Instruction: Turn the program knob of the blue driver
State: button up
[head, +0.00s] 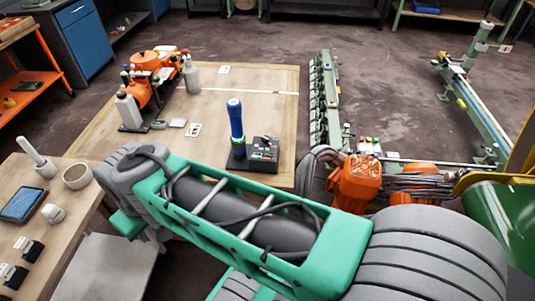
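The blue driver (236,119) stands upright in a dark stand (237,161) on the wooden table, with a green band around its lower part. A dark box with small buttons or a panel (264,150) sits right beside it. The program knob is too small to make out. My green and grey arm stretches across the front of the view, between the camera and the near table edge. My gripper is not visible, so its position relative to the driver cannot be told.
Orange equipment (150,72) and a pale bottle (191,75) stand at the table's far left. A green machine rail (324,100) and orange motor (357,181) lie to the right. A nearer left table holds a tablet (22,203) and cups. The table's middle is mostly clear.

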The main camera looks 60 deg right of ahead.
aim_at(265, 139)
jog(key=z, duration=1.65)
jog(key=k, duration=0.5)
jog(key=u, duration=0.6)
jog(key=i, duration=0.9)
jog(key=u, duration=0.1)
